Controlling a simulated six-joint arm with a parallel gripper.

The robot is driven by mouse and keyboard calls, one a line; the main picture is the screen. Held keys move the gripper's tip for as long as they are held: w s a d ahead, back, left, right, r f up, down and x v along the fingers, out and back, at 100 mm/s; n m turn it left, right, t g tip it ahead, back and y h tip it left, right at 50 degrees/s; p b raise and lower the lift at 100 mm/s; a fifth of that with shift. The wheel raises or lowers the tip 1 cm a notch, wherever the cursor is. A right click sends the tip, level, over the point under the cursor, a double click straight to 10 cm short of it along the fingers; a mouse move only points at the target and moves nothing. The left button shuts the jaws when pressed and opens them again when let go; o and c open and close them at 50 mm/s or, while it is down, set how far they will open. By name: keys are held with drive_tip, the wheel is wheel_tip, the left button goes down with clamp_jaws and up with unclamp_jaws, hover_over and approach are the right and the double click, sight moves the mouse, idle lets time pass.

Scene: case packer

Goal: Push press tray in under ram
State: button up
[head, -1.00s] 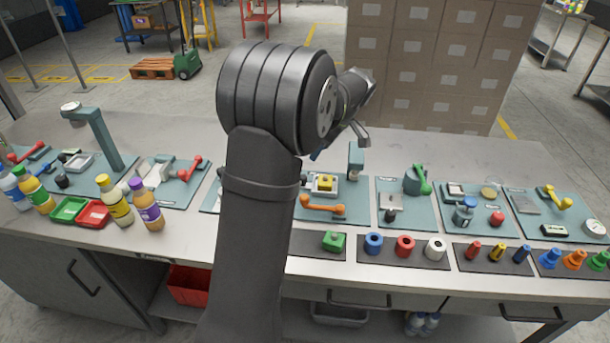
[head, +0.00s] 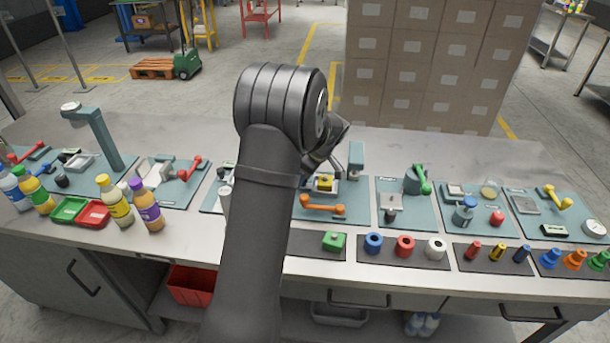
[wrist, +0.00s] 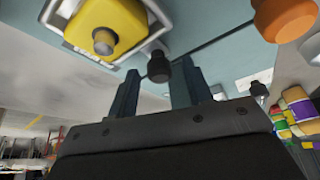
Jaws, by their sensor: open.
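The press tray (head: 333,188) is a pale tray with a yellow block (head: 324,183) in it, on a teal board. It also shows at the upper left of the wrist view (wrist: 52,22), with the yellow block (wrist: 108,28). The teal press column (head: 356,160) stands just behind and right of it; I cannot make out the ram's face. A black knob (wrist: 158,66) is beside the tray. My gripper (wrist: 159,74) is open, its two fingers on either side of the knob in the picture; I cannot tell whether they touch it. My arm mostly hides the gripper in the head view.
An orange lever (head: 322,206) lies at the front of the same board, its knob (wrist: 285,14) near the upper right of the wrist view. A green block (head: 334,241) sits in front. A green-handled station (head: 414,182) is to the right.

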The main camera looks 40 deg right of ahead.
sight(320, 180)
clamp_jaws()
drive_tip(key=shift+s+d, duration=1.6)
drive_tip(key=shift+d, duration=0.05)
unclamp_jaws()
drive_tip(key=v, duration=1.7)
drive_tip(key=shift+r, duration=0.25)
drive_tip(key=shift+w+a, duration=0.1)
